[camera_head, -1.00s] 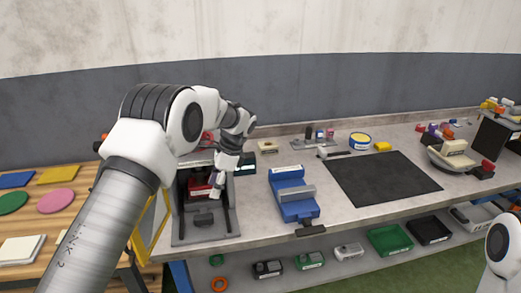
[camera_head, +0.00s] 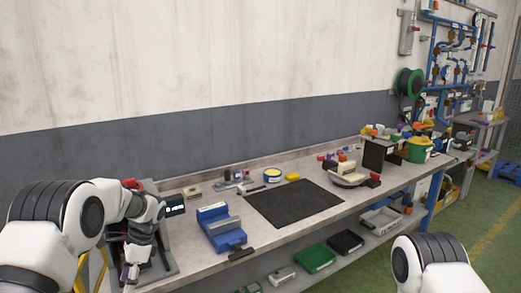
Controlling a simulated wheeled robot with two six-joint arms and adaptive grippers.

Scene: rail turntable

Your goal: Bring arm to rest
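My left arm comes in from the lower left and bends downward. My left gripper (camera_head: 131,272) hangs at the lower left, in front of a dark machine frame (camera_head: 160,262) at the left end of the bench. It is small and partly cut by the frame edge, so I cannot tell its finger opening, and I see nothing in it. Of my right arm only a white and black joint shows at the lower right; its gripper is outside the picture.
A grey workbench (camera_head: 285,228) runs along the wall. It carries a blue vise (camera_head: 220,230), a black mat (camera_head: 295,203) and a scale (camera_head: 350,176). A green bin (camera_head: 315,258) and a black bin (camera_head: 345,242) sit on the lower shelf. Green floor lies open at right.

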